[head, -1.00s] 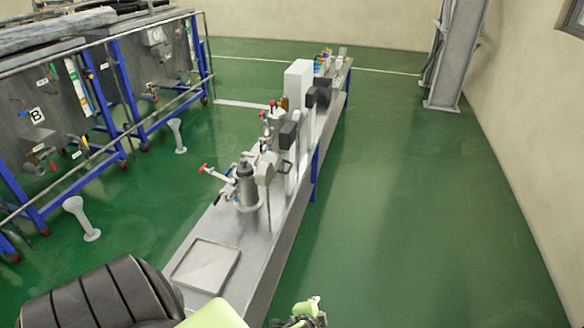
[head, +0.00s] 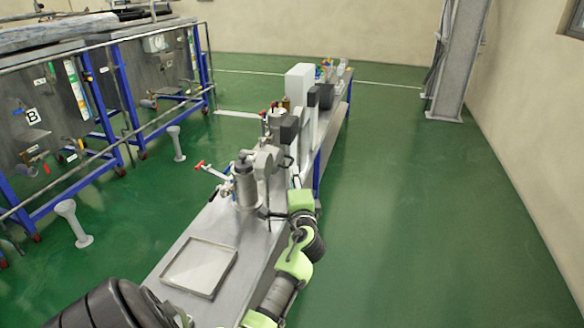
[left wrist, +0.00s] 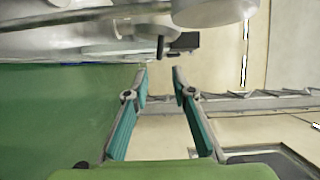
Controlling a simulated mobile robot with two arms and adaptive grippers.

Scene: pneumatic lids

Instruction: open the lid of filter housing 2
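A grey cylindrical filter housing (head: 246,188) with a lid on top and a red-handled valve (head: 203,167) at its left stands on the near part of the long grey bench (head: 225,228). More fittings stand behind it; no number is readable, so I cannot tell which is housing 2. In the left wrist view my left gripper (left wrist: 160,70) is open and empty. Pale rounded metal parts (left wrist: 210,10) and a dark handle-like piece (left wrist: 183,42) lie beyond its fingertips.
A shallow tray (head: 200,268) lies on the bench's near end. White boxes (head: 299,85) and dark boxes (head: 326,96) stand farther along. Blue-framed tanks (head: 60,110) behind a rail are at left. Green floor to the right is open, up to a grey column (head: 455,60).

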